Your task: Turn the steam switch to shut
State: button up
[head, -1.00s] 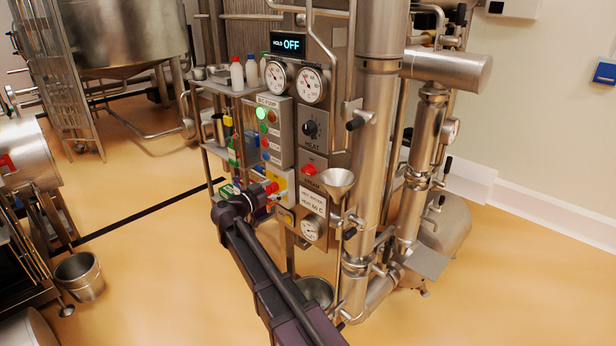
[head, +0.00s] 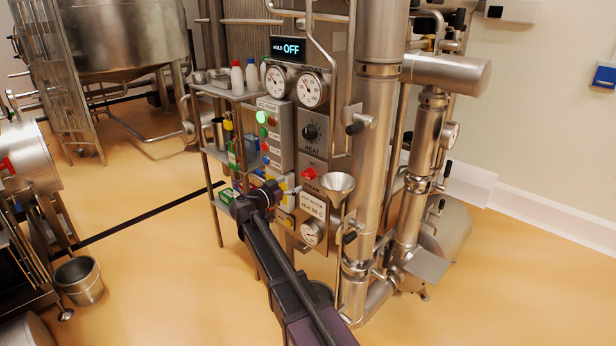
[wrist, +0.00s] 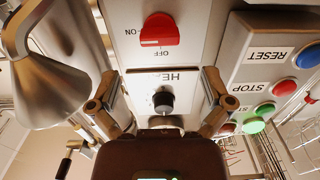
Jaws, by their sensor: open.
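The steam switch (head: 308,174) is a red knob on the steel panel, above the STEAM label. In the wrist view the red knob (wrist: 160,30) is at the top centre, with the lettering upside down. Its grip lies about level across the picture, with ON to its left and OFF just below it. My gripper (wrist: 158,76) is open and empty, its fingers apart and short of the knob in the picture. In the head view my gripper (head: 264,195) is left of and below the switch, and its fingertips are hard to make out.
A black HEAT knob (wrist: 163,101) shows between my fingers. A steel funnel (head: 339,184) stands right of the switch and is close on the left in the wrist view (wrist: 45,80). The push-button box (head: 272,135) is left of the panel. A thick vertical pipe (head: 370,160) stands farther right.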

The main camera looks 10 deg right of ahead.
aim_at(305, 177)
jog(key=x, duration=0.7)
jog(key=shift+w+d, duration=0.2)
jog(key=shift+d, duration=0.05)
jog(key=shift+c, duration=0.2)
jog(key=c, duration=1.1)
